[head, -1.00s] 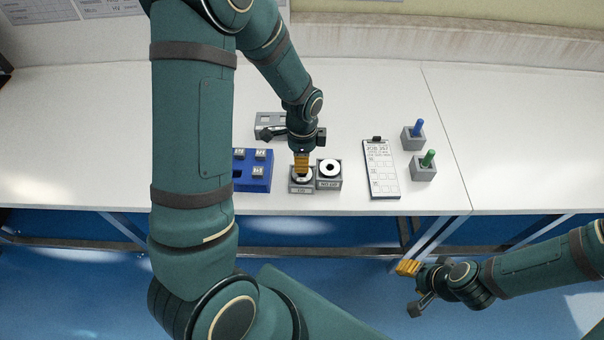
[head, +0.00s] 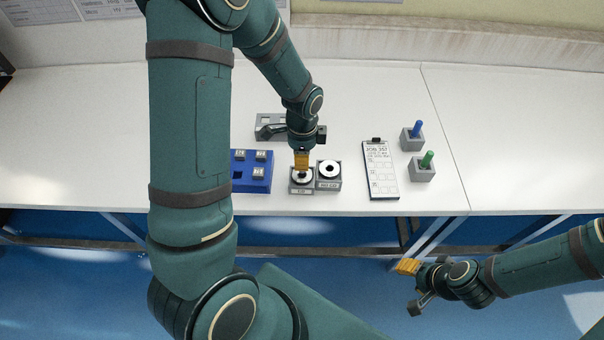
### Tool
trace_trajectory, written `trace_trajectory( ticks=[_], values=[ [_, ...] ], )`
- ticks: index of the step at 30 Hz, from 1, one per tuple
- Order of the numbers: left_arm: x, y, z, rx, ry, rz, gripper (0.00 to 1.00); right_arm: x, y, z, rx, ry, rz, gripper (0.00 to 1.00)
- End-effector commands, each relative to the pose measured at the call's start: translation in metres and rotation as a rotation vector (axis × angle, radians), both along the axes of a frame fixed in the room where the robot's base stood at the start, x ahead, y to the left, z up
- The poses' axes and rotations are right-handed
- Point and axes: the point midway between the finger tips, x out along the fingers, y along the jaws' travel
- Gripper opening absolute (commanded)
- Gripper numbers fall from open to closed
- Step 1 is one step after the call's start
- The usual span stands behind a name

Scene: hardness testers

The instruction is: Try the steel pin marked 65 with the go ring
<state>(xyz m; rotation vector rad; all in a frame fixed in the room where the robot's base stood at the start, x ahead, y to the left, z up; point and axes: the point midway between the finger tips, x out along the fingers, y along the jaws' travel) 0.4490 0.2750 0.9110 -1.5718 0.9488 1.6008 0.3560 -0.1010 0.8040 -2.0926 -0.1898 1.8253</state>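The go ring (head: 303,179) is a white ring with a dark centre on a small grey block (head: 301,189), whose front label is too small to read surely. My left gripper (head: 302,168) points down right over this ring, its yellow fingers close together and covering its far part. Whether a pin is between the fingers or in the ring is hidden. The blue pin rack (head: 265,185) just left holds several small grey labelled pieces and one empty dark square slot. I cannot read which is 65. My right gripper (head: 408,267) is away from the table, low at right; its finger gap is unclear.
A second ring block (head: 328,184) stands close against the right of the first. A clipboard (head: 381,182) lies further right, then grey holders with a blue handle (head: 417,128) and a green handle (head: 427,159). A grey fixture (head: 268,126) is behind. The right table is clear.

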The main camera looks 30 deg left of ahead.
Motion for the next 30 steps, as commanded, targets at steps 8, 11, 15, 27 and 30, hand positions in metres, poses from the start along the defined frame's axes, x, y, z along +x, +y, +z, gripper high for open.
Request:
trace_trajectory(
  ticks=[8,11,15,27,30],
  values=[
    [0.0,0.0,0.018,0.0,0.0,0.0,0.0,0.0,0.0,0.014,0.0,0.0,0.0,0.47],
    [0.0,0.0,0.023,0.0,0.0,0.0,0.0,0.0,0.0,0.018,0.0,0.0,0.0,0.47],
    [0.0,0.0,0.03,0.0,0.0,0.0,0.0,0.0,0.0,0.023,0.0,0.0,0.0,0.47],
    [0.0,0.0,0.031,0.0,0.0,0.0,0.0,0.0,0.0,0.023,0.0,0.0,0.0,0.47],
    [0.0,0.0,0.031,0.0,0.0,0.0,0.0,0.0,0.0,0.023,0.0,0.0,0.0,0.47]
  ],
)
